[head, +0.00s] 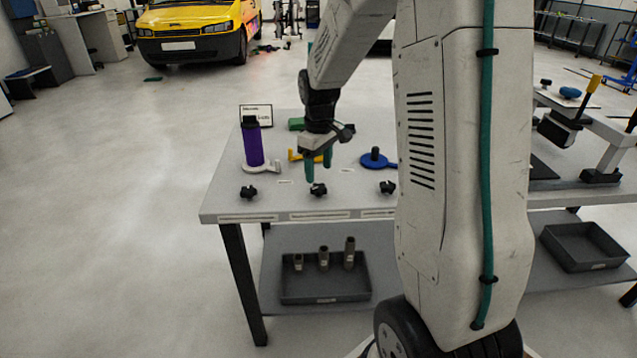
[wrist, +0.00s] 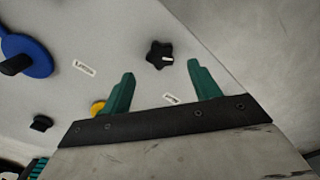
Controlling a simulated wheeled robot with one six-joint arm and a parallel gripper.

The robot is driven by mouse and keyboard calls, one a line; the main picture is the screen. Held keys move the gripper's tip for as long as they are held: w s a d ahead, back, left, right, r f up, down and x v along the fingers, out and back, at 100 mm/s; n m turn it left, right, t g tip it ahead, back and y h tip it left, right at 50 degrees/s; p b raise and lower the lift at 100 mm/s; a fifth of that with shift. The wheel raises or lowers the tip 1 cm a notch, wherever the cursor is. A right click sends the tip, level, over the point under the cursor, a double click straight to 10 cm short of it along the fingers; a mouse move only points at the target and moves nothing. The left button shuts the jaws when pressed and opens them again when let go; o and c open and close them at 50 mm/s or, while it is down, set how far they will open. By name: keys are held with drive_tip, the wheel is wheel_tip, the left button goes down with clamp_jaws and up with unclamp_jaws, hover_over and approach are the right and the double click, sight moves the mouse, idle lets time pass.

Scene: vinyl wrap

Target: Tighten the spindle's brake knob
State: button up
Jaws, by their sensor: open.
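Three black brake knobs sit along the table's front edge: a left one (head: 248,192), a middle one (head: 318,189) and a right one (head: 387,187). My gripper (head: 318,170) points down with its green fingers apart and empty, just above and behind the middle knob in the head view. In the wrist view a star-shaped black knob (wrist: 158,53) lies beyond the open fingertips (wrist: 161,68), between them and not touching. A purple roll (head: 253,147) stands upright on a pale base at the left. A blue base (head: 366,162) with a dark post is at the right.
A yellow base (head: 293,155) is partly hidden behind my gripper, with a green object (head: 296,124) behind it. A sign (head: 264,113) stands behind the purple roll. A grey bin (head: 325,290) with several tubes is on the lower shelf. Floor left of the table is clear.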

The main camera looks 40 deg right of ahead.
sight(319, 187)
wheel_tip(319, 187, down, 5)
drive_tip(key=shift+f, duration=0.2)
drive_tip(key=c, duration=1)
